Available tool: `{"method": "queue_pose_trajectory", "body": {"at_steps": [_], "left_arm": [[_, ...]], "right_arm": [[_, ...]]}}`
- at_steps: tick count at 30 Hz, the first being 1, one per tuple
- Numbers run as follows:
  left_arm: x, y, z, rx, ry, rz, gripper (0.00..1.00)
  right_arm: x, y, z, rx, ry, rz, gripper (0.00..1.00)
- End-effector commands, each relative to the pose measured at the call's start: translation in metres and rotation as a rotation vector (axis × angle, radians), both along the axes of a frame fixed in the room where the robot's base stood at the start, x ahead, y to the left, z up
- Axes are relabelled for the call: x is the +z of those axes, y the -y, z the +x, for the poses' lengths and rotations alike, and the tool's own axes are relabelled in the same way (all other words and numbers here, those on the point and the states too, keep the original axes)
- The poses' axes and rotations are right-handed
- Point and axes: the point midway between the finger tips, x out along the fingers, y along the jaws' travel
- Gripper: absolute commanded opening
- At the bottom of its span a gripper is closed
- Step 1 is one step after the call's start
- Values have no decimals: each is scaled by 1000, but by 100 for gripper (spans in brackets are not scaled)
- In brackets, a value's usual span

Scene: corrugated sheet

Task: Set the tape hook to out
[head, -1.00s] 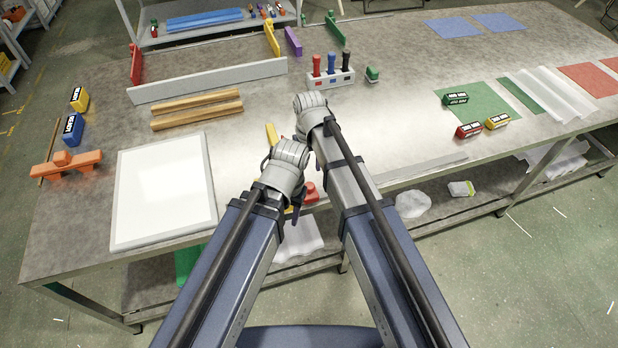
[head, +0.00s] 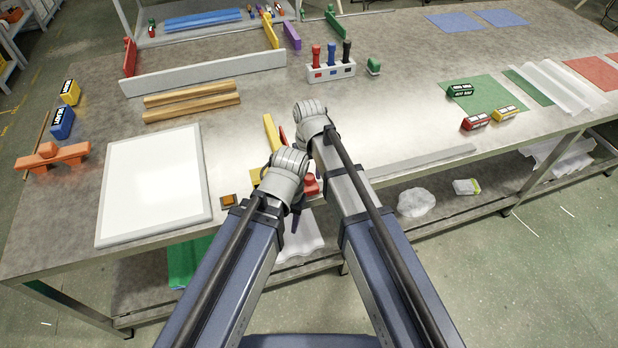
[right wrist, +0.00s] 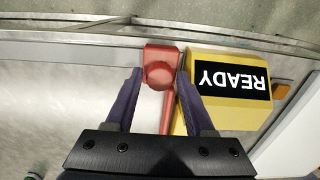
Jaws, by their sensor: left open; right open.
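In the right wrist view a red block with a round knob (right wrist: 160,72) sits close to the table edge, with a thin red bar running from it. A yellow block marked READY (right wrist: 205,95) stands beside it. I cannot tell which part is the tape hook. My right gripper (right wrist: 160,76) is open, its fingertips on either side of the red block; contact is unclear. In the head view the red block (head: 311,185) shows between my arms, and its surroundings are partly hidden. My left gripper (head: 297,212) is open beside it, mostly hidden by its wrist.
A small orange-topped square (head: 228,201) and a white board (head: 153,188) lie to the left. A yellow strip (head: 270,131) lies behind my wrists.

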Motion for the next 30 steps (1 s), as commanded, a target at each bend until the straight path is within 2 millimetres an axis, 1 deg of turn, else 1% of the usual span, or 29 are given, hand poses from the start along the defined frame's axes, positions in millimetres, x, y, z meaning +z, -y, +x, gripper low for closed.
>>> {"method": "queue_pose_trajectory", "body": {"at_steps": [5,6,20,30], "left_arm": [[1,0,0,0,0,0,50],[1,0,0,0,0,0,50],[1,0,0,0,0,0,50],[1,0,0,0,0,0,50]], "right_arm": [[1,0,0,0,0,0,54],[1,0,0,0,0,0,52],[1,0,0,0,0,0,0],[1,0,0,0,0,0,0]]}}
